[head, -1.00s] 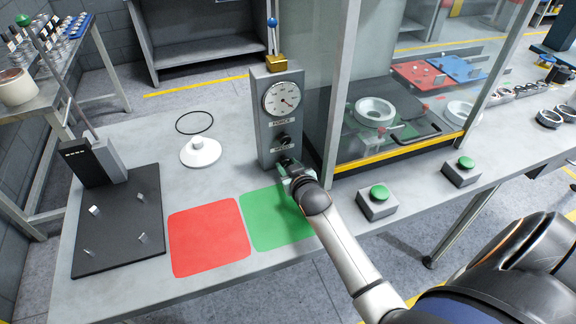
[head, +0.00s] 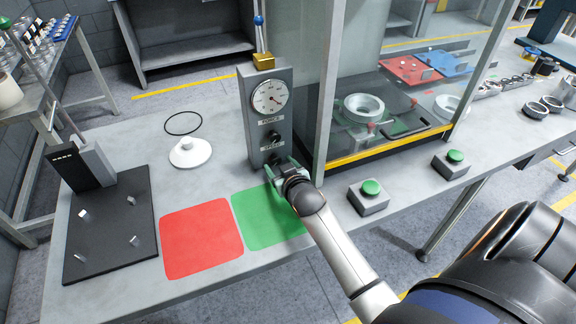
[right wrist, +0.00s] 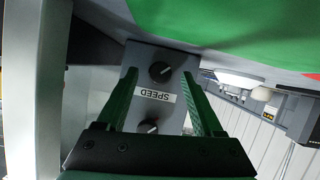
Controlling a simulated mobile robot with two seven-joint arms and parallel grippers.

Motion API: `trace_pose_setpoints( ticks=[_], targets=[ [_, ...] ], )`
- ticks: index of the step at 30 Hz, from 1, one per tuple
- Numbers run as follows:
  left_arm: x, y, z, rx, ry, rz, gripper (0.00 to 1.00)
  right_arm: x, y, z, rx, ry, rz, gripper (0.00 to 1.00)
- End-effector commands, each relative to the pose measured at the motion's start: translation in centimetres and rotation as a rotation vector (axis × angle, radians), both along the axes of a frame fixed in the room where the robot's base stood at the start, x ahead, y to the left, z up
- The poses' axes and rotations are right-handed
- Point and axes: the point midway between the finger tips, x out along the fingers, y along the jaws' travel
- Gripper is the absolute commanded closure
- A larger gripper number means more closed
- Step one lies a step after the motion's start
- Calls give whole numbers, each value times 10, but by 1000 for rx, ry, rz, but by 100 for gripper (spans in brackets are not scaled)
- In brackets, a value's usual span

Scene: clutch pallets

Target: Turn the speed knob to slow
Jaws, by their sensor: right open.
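The speed knob (head: 276,160) is a small dark knob low on the front of the grey control box (head: 256,140), under the SPEED label. In the right wrist view the box is upside down, so the speed knob (right wrist: 160,71) shows above the SPEED label (right wrist: 155,95). A light mark shows on the knob, but I cannot tell its setting. My right gripper (head: 280,166) is open just in front of it. In the right wrist view the green fingers of the right gripper (right wrist: 160,73) lie on either side of the knob, apart from it. My left gripper is not in view.
The force knob (head: 274,134) is above the SPEED label, with a dial gauge (head: 269,97) higher up. A glass enclosure's post (head: 326,110) stands close on the right. Green (head: 262,232) and red (head: 200,238) mats lie in front. Green-buttoned boxes (head: 368,202) are to the right.

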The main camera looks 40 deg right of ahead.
Motion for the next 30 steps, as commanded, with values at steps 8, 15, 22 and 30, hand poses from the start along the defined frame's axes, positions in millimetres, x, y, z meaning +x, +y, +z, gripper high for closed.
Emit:
trace_pose_setpoints(
  ticks=[8,15,22,30],
  targets=[
    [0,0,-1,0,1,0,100,-43,14,17,3,0,1,32],
    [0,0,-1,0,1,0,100,-80,24,34,0,2,0,32],
    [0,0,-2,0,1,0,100,-98,29,42,1,1,-1,32],
    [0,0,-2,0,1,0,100,-100,30,43,0,1,0,32]
  ],
)
